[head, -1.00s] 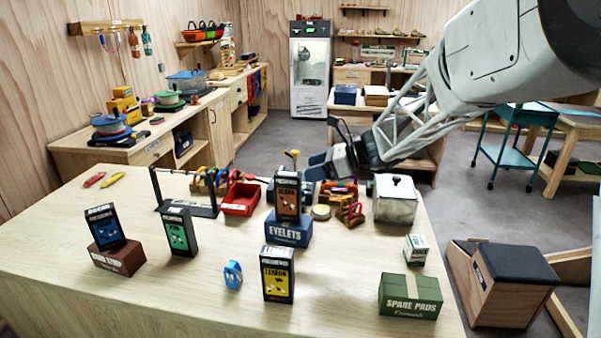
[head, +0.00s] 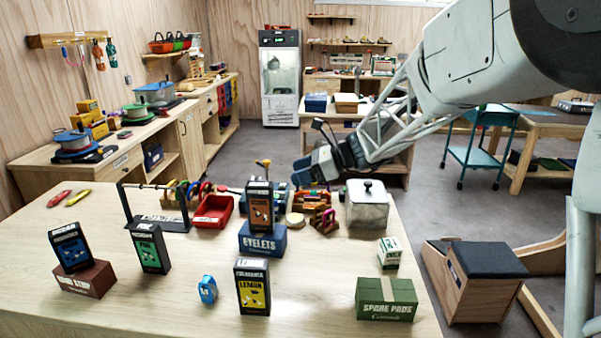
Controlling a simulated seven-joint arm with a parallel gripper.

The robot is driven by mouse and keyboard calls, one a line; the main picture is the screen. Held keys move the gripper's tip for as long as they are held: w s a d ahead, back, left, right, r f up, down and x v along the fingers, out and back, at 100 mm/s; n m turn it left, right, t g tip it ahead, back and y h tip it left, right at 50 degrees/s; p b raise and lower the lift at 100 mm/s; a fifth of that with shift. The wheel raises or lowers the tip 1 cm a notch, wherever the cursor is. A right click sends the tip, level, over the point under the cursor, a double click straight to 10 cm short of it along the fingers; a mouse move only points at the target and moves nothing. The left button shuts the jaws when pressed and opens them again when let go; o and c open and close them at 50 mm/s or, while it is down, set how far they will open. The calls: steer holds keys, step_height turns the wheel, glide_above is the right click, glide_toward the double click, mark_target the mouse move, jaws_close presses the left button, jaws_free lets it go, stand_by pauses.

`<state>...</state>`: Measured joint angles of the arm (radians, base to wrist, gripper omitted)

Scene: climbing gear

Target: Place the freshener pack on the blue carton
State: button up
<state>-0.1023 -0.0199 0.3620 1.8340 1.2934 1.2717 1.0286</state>
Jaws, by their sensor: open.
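A dark freshener pack with an orange label (head: 261,208) stands upright on the blue carton marked EYELETS (head: 262,241), in the middle of the table. My gripper (head: 303,171) is open, above and to the right of this pack, with a visible gap between them. Its fingers point left and seem to hold nothing. Other similar packs are in view: a green one (head: 148,249) on the table, a yellow lemon one (head: 252,288) at the front, and a blue one (head: 70,248) leaning on a dark red carton (head: 85,281).
A black bar stand (head: 155,222), a red bin (head: 213,212) and a clear lidded container (head: 367,208) stand behind. A green SPARE PADS carton (head: 386,301), a small white-green box (head: 390,254) and a blue roll (head: 207,290) are nearer.

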stand_by(0.3)
steer(key=s+d+f+n+t+h, duration=0.1)
steer(key=s+d+n+h, duration=0.3)
steer(key=s, duration=0.9)
steer(key=s+d+f+n+h, duration=0.1)
steer(key=s+d+n+h, duration=0.4)
steer(key=s+d+n, duration=0.3)
steer(key=s+d+f+n+t+h, duration=0.1)
steer(key=s+d+n+h, duration=0.3)
steer(key=s+d, duration=0.7)
steer(key=s+f+n, duration=0.1)
steer(key=s, duration=0.6)
steer(key=shift+s+d+n+t+h, duration=0.25)
steer(key=shift+d+n+t+h, duration=0.05)
steer(key=shift+d+n, duration=0.1)
